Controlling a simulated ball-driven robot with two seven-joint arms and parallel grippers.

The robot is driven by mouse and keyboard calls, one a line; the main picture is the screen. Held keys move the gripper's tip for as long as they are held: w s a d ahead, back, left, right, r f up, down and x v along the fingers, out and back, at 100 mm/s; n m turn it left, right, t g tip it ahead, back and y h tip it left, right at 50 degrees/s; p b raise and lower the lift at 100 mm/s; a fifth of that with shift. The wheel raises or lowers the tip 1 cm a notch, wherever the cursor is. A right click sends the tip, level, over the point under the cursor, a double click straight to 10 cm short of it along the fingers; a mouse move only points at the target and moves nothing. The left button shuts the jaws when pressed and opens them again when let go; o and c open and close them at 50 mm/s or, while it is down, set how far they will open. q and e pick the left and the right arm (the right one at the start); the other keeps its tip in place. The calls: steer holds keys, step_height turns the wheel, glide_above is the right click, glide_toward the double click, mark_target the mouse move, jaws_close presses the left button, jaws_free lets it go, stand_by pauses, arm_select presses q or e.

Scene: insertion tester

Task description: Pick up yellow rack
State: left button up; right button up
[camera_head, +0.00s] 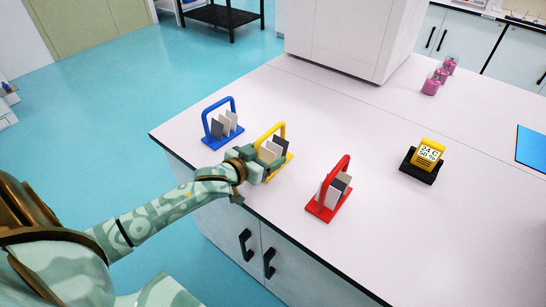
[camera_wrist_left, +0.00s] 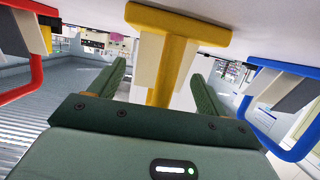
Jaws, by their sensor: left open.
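The yellow rack (camera_head: 283,127) stands on the white table near its front edge, between a blue rack and a red rack. It has a tall handle and holds grey and white plates. My left gripper (camera_head: 270,166) is at the rack's near side and hides part of it. In the left wrist view, which is upside down, the yellow rack (camera_wrist_left: 180,20) lies straight ahead. The open fingers of my left gripper (camera_wrist_left: 160,85) are on either side of its handle bar. I cannot tell whether they touch it. My right gripper is not in view.
The blue rack (camera_head: 210,141) stands close on the left and the red rack (camera_head: 325,213) on the right, both with plates. A yellow display (camera_head: 429,152) on a black base stands farther right. The table (camera_head: 360,130) is clear behind the yellow rack.

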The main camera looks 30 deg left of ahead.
arm_select(q)
steer(key=shift+w, duration=0.1)
steer(key=c, duration=1)
steer(key=shift+r, duration=0.1)
steer(key=c, duration=0.3)
steer(key=shift+r, duration=0.1)
